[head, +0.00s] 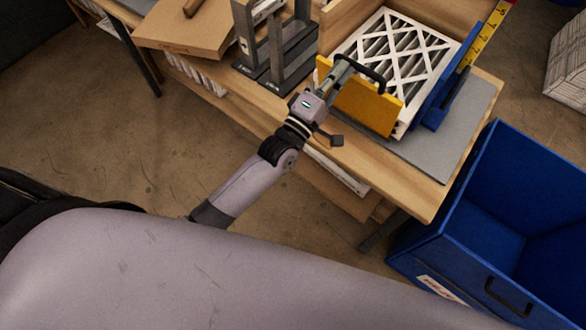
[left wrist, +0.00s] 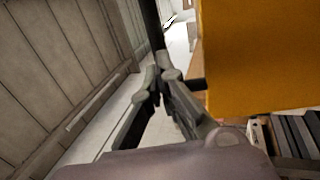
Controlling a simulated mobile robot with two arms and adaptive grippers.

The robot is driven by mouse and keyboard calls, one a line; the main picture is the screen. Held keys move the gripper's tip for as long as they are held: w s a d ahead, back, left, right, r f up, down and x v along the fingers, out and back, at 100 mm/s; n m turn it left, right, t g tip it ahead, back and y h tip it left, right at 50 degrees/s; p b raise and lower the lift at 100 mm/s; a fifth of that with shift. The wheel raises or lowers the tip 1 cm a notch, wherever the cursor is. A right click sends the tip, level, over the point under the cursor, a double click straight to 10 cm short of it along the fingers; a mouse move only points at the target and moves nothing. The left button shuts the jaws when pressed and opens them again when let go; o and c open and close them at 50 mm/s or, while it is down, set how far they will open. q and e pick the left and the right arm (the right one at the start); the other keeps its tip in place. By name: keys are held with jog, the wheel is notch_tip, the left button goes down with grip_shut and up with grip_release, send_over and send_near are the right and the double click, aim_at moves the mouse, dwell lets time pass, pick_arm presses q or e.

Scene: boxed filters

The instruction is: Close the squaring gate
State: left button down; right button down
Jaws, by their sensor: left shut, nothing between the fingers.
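The squaring gate is a yellow panel (head: 368,106) standing along the near side of a white pleated filter (head: 395,50) on the workbench. A black bar handle (head: 368,70) arches at its top. My left gripper (head: 341,66) is at the left end of this handle, over the gate's near face; I cannot tell whether it touches. Any gap between gate and filter is hard to judge. My right gripper is out of view.
A blue fence (head: 440,100) with a yellow ruler (head: 485,35) borders the filter's right side. Dark metal uprights (head: 272,55) stand left of the gate. A blue bin (head: 450,240) stands on the floor at the bench's right. Cardboard (head: 185,28) lies at upper left.

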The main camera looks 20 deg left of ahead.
pick_arm(q)
jog(key=b+x, duration=0.1)
jog(key=x, duration=0.4)
jog(key=shift+w+d+b, duration=0.2)
jog(key=shift+w+b, duration=0.1)
jog(key=shift+w, duration=0.1)
jog(key=shift+r, duration=0.2)
jog(key=shift+r, duration=0.1)
jog(key=shift+w, duration=0.1)
